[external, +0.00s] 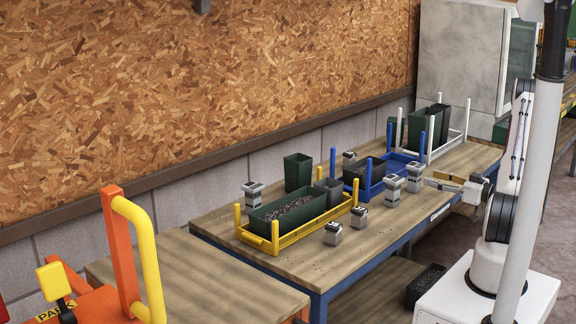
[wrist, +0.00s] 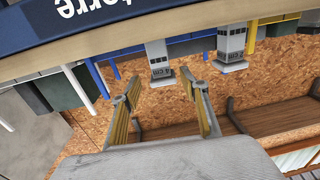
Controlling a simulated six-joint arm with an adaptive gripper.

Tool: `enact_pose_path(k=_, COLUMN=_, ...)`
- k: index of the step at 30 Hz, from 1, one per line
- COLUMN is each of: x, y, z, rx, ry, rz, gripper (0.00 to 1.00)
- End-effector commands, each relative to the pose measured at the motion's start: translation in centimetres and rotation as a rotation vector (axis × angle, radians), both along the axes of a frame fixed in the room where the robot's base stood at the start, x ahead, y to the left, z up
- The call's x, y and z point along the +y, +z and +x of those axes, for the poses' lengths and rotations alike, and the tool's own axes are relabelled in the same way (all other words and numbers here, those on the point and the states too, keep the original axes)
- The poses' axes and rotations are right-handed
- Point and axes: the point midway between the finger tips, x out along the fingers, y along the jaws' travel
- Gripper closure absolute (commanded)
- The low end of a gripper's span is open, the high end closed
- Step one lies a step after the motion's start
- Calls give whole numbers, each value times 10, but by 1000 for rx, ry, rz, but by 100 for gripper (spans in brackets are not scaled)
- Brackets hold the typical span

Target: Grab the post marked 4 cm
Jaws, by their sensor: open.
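Two grey posts with labelled bases stand near the table's right edge. In the wrist view, the left one (wrist: 160,62) has a label that seems to read 4 cm; it appears to be the farther post (external: 414,177) in the external view. The other post (wrist: 231,46) is to its right, with a label too small to read surely; it seems to be the nearer one (external: 391,191). My gripper (external: 431,180) is just right of the farther post. In the wrist view my gripper (wrist: 160,84) is open and empty, fingertips pointing at the left post with a gap.
A yellow tray (external: 289,242) holds a green planter of dark soil (external: 290,215). A blue tray (external: 377,189) and a white tray (external: 455,139) with bins stand farther back. Small labelled blocks (external: 333,233) sit in front.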

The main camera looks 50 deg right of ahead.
Motion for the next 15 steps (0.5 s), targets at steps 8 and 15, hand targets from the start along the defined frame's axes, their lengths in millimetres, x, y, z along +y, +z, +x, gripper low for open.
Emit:
enact_pose_path(k=8, x=1, y=0, z=6, rx=1, ry=1, rz=-1, gripper=56)
enact_pose_path(k=15, x=2, y=0, z=22, rx=2, ry=2, rz=-1, gripper=56)
